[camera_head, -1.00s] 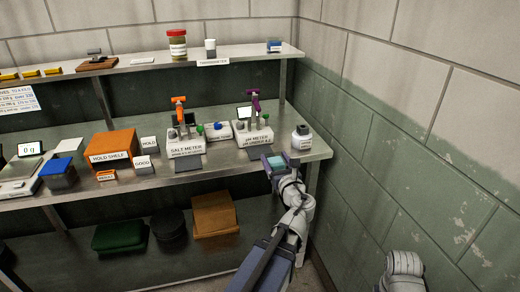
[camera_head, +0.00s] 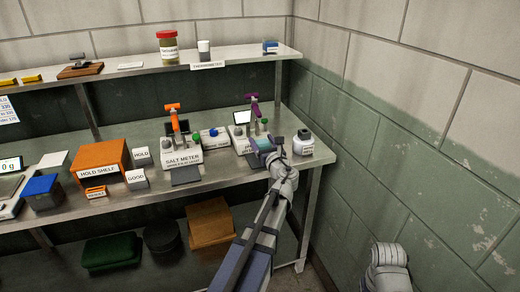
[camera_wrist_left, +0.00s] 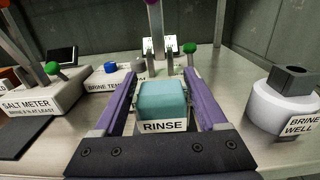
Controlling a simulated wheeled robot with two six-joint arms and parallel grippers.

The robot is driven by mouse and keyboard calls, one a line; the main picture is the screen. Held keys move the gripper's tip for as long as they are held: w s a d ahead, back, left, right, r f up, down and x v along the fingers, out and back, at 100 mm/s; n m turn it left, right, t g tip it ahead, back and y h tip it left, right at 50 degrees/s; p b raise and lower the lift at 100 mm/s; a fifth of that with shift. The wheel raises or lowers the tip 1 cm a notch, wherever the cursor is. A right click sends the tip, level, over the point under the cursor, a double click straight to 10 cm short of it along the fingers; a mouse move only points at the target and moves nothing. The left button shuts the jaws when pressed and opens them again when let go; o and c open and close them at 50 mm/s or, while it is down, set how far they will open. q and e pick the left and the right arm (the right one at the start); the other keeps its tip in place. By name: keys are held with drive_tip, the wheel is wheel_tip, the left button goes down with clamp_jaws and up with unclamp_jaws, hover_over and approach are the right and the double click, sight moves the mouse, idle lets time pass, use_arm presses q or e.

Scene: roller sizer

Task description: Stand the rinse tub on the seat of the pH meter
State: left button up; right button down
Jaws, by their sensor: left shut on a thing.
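My left gripper (camera_head: 264,146) is shut on the rinse tub (camera_wrist_left: 163,100), a teal-topped box labelled RINSE, held between its two purple fingers in the left wrist view. The tub's teal top (camera_head: 263,144) also shows in the head view. My right gripper is out of view.
A white brine well jar (camera_head: 303,143) stands close to the right of my left gripper. The salt meter (camera_head: 182,158) and a brine box with a blue knob (camera_head: 214,138) stand to the left. A shelf (camera_head: 130,73) runs above the bench; a wall is at right.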

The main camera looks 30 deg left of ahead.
use_arm(q)
drive_tip(key=shift+f+b, duration=1.45)
drive_tip(key=shift+f, duration=0.25)
drive_tip(key=shift+f, duration=0.1)
drive_tip(key=o, duration=1.4)
drive_tip(key=shift+r, duration=0.25)
drive_tip(key=v, duration=1.2)
drive_tip(key=shift+f, duration=0.1)
